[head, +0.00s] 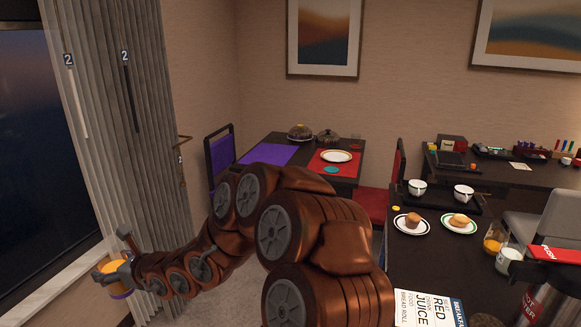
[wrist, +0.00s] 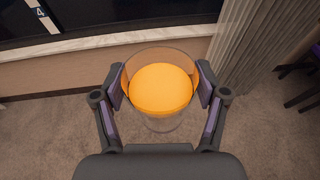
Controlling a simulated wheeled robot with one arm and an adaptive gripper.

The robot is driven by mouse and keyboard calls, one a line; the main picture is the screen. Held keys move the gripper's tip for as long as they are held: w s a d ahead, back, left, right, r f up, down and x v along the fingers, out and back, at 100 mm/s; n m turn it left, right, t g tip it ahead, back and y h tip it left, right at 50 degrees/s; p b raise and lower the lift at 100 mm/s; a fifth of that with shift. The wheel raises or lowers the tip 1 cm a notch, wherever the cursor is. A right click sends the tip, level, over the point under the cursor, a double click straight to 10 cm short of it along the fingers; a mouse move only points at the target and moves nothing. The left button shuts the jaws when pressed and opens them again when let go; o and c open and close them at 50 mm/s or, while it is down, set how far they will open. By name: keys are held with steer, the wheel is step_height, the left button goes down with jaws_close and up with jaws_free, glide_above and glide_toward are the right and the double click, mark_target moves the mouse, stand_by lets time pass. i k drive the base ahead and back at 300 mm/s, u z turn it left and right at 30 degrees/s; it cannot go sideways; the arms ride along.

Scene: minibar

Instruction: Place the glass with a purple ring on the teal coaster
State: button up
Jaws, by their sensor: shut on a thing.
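My gripper (wrist: 162,92) is shut on a clear glass (wrist: 160,118) of orange liquid, held upright in the air over the carpet near the window. In the head view my arm reaches left and the glass (head: 113,280) shows at the lower left, with a purple band low on it. The band cannot be made out clearly in the wrist view. A small teal coaster (head: 331,170) lies on the red placemat of the far dining table, near the white plate. It is far from my gripper.
The dining table (head: 270,140) carries a purple placemat (head: 270,154), a red placemat (head: 322,168), a plate (head: 337,156) and covered dishes. Chairs (head: 219,150) stand beside it. A dark counter (head: 420,260) with cups, food plates and another glass of juice (head: 493,240) is at right. Curtain and window are left.

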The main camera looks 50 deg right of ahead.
mark_target(332, 169)
steer(key=i, duration=1.75)
steer(key=z, duration=2.95)
steer(key=i, duration=2)
steer(key=u, duration=0.4)
